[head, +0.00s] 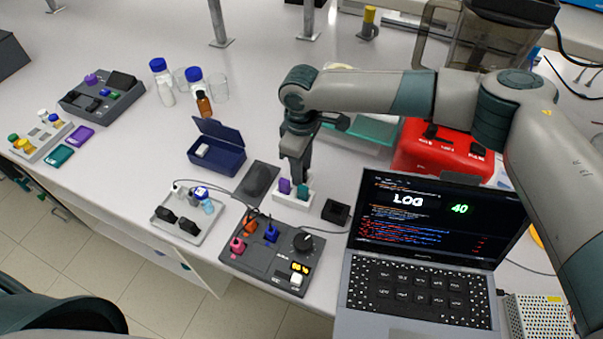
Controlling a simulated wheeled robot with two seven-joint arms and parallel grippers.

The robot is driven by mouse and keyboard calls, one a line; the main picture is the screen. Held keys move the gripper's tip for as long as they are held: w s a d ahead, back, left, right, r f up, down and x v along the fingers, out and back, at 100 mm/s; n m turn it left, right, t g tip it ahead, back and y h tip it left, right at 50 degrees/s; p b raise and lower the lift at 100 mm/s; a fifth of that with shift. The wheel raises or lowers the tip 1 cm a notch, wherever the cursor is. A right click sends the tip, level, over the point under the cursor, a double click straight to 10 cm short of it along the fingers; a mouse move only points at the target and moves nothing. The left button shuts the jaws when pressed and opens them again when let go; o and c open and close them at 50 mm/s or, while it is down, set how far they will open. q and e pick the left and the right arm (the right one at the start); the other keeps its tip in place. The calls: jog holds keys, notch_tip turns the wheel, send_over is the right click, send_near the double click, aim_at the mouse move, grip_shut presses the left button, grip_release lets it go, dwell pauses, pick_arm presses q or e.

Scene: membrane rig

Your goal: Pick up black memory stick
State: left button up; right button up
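My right gripper (294,172) points straight down over a small white holder (291,202). A purple stick (285,186) and a teal stick (303,191) stand upright in the holder, close below the dark fingers. I cannot make out a black memory stick there; the dark fingers cover the back of the holder, and a black stick could be hidden among them. Whether the fingers are open or shut is too small to tell. My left gripper is not in view.
A grey mouse (258,179) on its pad lies left of the holder, and a black block (336,211) right of it. In front is a control panel (252,258) with cables. A laptop (420,250) stands right, a tray (180,238) and an open blue box (218,158) left.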

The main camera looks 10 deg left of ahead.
grip_shut()
jog(key=shift+r, duration=0.15)
jog(key=shift+r+b, duration=0.45)
notch_tip(320, 180, up, 2)
jog(key=shift+r+b, duration=0.1)
jog(key=shift+b, duration=0.6)
jog(key=d+r+b, duration=0.4)
jog(key=d+r, duration=0.3)
jog(key=d, duration=0.4)
jog(key=shift+w+d+r, duration=0.15)
jog(key=shift+d+r, duration=0.2)
